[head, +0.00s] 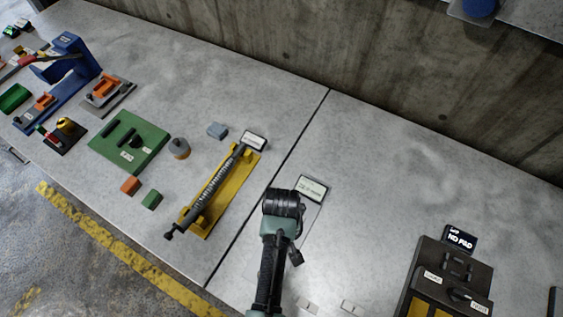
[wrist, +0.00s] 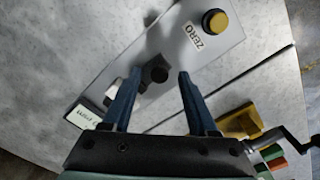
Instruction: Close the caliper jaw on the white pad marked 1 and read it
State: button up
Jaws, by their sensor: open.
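My gripper (wrist: 160,72) is open in the wrist view, its two blue fingers apart. A dark knob or block (wrist: 157,72) shows between the fingertips, on a pale grey plate (wrist: 185,62); I cannot tell whether they touch it. The plate has a yellow button (wrist: 215,22) labelled ZERO and a small display (wrist: 83,117). In the head view the display (head: 311,188) stands behind my wrist, its reading too small to make out; my fingers are hidden there.
A yellow fixture with a long screw (head: 222,190) stands left of my arm, with a green board (head: 129,140) farther left. A dark box (head: 452,278) at the right has a display (head: 460,238) reading NO PAD. The bench (head: 400,185) between is clear, against a concrete wall.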

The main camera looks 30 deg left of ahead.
jog(key=shift+f, duration=0.4)
grip_shut()
